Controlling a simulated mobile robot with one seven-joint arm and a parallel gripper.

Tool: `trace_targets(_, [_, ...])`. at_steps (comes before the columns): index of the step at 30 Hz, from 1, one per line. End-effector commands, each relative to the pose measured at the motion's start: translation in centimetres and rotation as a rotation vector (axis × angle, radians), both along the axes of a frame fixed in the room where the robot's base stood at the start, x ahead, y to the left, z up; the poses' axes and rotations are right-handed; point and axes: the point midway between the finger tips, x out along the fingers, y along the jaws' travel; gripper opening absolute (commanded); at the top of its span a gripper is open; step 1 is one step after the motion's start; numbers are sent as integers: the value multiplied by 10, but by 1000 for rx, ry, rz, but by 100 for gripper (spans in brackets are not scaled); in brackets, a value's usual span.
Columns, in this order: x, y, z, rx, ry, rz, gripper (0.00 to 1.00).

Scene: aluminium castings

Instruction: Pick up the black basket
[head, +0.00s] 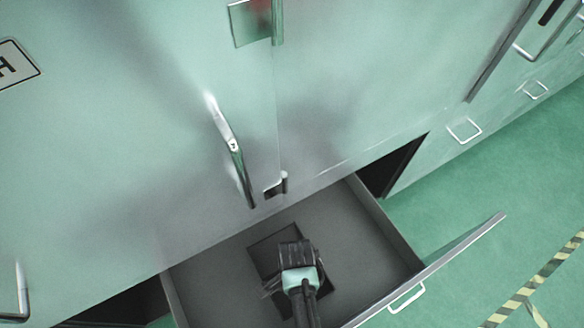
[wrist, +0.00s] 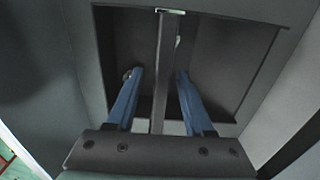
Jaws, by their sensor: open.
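The black basket (head: 264,249) sits inside an open grey drawer (head: 350,232) in the head view, partly hidden by my gripper. In the wrist view the basket (wrist: 225,60) is a dark square container with a straight handle (wrist: 168,45) running across its middle. My gripper (wrist: 159,75) is open, with one blue finger on each side of the handle and a visible gap to it on both sides. In the head view my gripper (head: 296,258) is over the basket, and its fingertips are hidden.
The drawer's side walls and its front panel (head: 440,265) surround the basket. Pale green cabinet doors with a long metal handle (head: 232,147) rise behind the drawer. Green floor (head: 510,170) with striped tape lies at the right. The drawer floor beside the basket is bare.

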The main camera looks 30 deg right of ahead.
Motion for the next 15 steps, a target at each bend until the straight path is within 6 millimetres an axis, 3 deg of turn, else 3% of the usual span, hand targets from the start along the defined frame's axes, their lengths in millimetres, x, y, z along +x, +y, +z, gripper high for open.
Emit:
trace_targets(10, [0, 0, -9, 0, -1, 0, 52])
trace_targets(15, [0, 0, -8, 0, -1, 0, 22])
